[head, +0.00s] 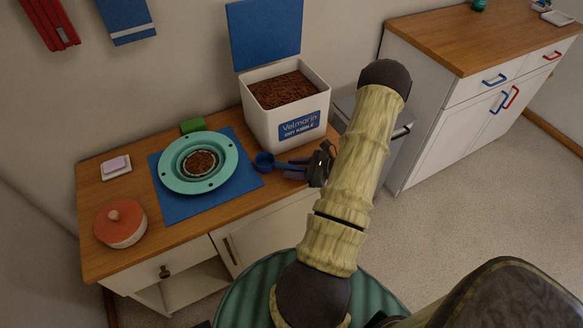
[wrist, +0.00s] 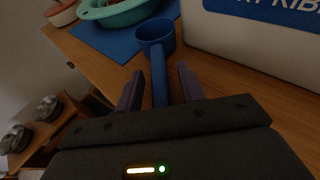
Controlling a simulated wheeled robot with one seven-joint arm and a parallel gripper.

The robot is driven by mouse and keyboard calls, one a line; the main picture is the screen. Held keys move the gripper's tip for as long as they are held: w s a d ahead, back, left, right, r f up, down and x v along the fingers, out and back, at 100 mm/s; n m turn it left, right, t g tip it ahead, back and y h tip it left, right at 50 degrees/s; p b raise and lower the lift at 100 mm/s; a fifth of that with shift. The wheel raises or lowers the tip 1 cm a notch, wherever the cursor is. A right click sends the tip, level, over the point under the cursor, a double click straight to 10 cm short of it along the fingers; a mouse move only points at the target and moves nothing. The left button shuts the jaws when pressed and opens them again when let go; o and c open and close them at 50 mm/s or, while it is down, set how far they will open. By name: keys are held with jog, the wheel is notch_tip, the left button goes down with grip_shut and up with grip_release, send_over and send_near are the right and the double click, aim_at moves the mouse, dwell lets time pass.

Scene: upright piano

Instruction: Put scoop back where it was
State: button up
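The blue scoop (head: 265,162) lies on the wooden counter, just in front of the kibble bin. In the wrist view its cup (wrist: 155,36) points away from me, and its handle (wrist: 159,80) runs back between my fingers. My gripper (head: 312,166) is at the counter's front edge, at the handle end. It also shows in the wrist view (wrist: 160,88), where its fingers stand apart on either side of the handle with gaps showing. The white bin (head: 266,122), labelled as dry kibble, has its blue lid (head: 265,32) up and is full of brown kibble (head: 283,90).
A teal bowl (head: 226,172) with kibble in its middle sits on a blue mat (head: 181,210), left of the scoop. A red-lidded pot (head: 118,222), a soap dish (head: 117,171) and a green block (head: 192,125) are also on the counter. A cabinet (head: 438,125) stands at right.

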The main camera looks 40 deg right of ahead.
jog(key=v, duration=1.1)
dwell(0.3)
jog(key=w+a+r+n+g+h, duration=0.1)
jog(key=a+r+n, duration=0.4)
jog(key=a+n, duration=0.5)
jog(key=w+a+r+n+g+h, duration=0.1)
jog(key=a+r+n+g+h, duration=0.3)
jog(key=a+n, duration=0.5)
jog(key=w+a+r+n+g+h, duration=0.2)
jog(key=a+r+n+g, duration=0.2)
jog(key=a+n, duration=0.6)
jog(key=a+r, duration=0.2)
jog(key=a, duration=0.1)
jog(key=shift+n+g, duration=0.3)
jog(key=shift+a+r, duration=0.1)
jog(key=shift+r, duration=0.05)
